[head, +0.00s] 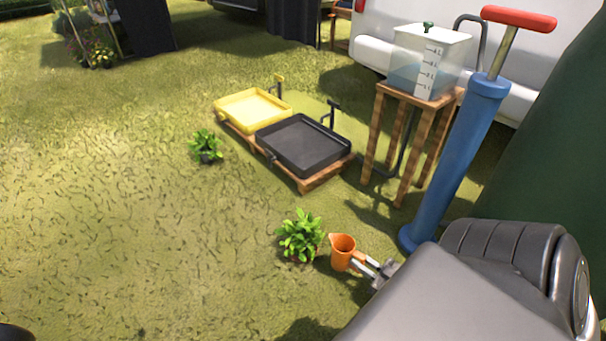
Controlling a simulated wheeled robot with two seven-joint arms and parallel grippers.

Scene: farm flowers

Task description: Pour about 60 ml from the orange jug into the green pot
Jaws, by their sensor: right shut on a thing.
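The orange jug (341,255) is in the lower middle of the head view, its spout towards the left. It looks about upright; I cannot see how much liquid is in it. My right gripper (366,262) is shut on the jug's handle side, to its right. A second leafy plant (205,145) stands farther back left in a dark-looking pot. No stream of liquid shows. My left gripper is out of view.
A yellow tray (222,109) and a black tray (327,162) sit on a low wooden stand. A clear tank (440,58) stands on a wooden stool (425,128). A tall blue pump (458,150) is near my right arm. Grass at left is open.

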